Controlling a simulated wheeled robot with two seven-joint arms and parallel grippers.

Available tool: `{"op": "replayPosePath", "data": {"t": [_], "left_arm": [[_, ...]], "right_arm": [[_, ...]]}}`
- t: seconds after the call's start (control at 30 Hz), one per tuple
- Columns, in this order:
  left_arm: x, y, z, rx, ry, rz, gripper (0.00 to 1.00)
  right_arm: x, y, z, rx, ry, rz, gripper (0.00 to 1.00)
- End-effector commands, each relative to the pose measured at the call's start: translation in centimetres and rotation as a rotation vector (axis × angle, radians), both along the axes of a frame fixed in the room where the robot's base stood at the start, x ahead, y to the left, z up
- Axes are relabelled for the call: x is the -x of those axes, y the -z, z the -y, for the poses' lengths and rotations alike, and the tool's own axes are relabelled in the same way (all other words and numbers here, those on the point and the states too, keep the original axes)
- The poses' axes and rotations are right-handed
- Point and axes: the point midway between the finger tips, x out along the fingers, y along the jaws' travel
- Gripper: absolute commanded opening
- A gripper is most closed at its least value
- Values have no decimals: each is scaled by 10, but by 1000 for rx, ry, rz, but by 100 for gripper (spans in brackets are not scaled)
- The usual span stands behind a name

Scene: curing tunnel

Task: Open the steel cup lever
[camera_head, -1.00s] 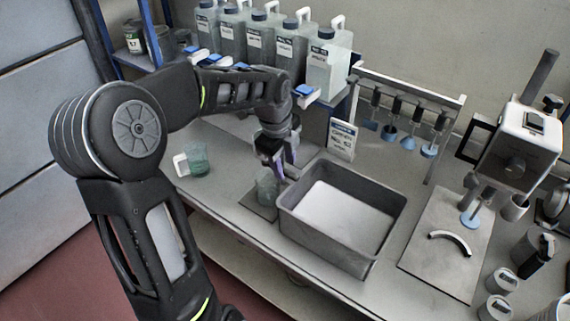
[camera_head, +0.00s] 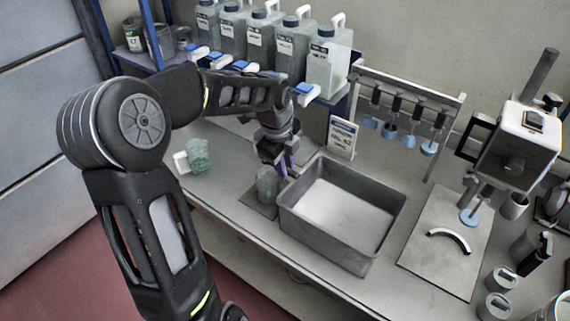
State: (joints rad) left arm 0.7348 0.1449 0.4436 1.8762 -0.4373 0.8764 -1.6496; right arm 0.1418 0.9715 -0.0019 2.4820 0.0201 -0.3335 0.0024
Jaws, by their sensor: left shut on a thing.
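My left gripper (camera_head: 284,166) reaches down from the left arm, in the middle of the head view. It is shut at the upper right side of a translucent cup (camera_head: 266,187), where a handle would be; the exact contact is hidden by the fingers. The cup looks upright on or just above a dark square mat (camera_head: 259,208), left of the grey tray. I cannot make out which part is the steel cup lever. A small steel-looking cup (camera_head: 514,206) sits beside the white machine (camera_head: 520,145) at the right. My right gripper is not in view.
A deep grey tray (camera_head: 326,244) stands right of the gripper. Another cup with a white handle (camera_head: 197,156) is at the left. Several jugs (camera_head: 328,62) with blue-topped taps line the back shelf. Tools hang from a rack (camera_head: 407,87). A plate (camera_head: 430,268) lies in front of the machine.

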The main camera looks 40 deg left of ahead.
Motion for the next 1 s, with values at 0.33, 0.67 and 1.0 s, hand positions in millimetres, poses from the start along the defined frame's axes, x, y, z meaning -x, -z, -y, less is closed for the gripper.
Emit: {"op": "replayPosePath", "data": {"t": [0.33,0.67,1.0], "left_arm": [[0,0,0,0,-2,1,0],[-2,1,0,-1,-68,1,0],[-9,2,1,0,-291,4,0]], "right_arm": [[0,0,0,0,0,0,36],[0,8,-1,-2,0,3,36],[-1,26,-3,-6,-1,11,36]]}}
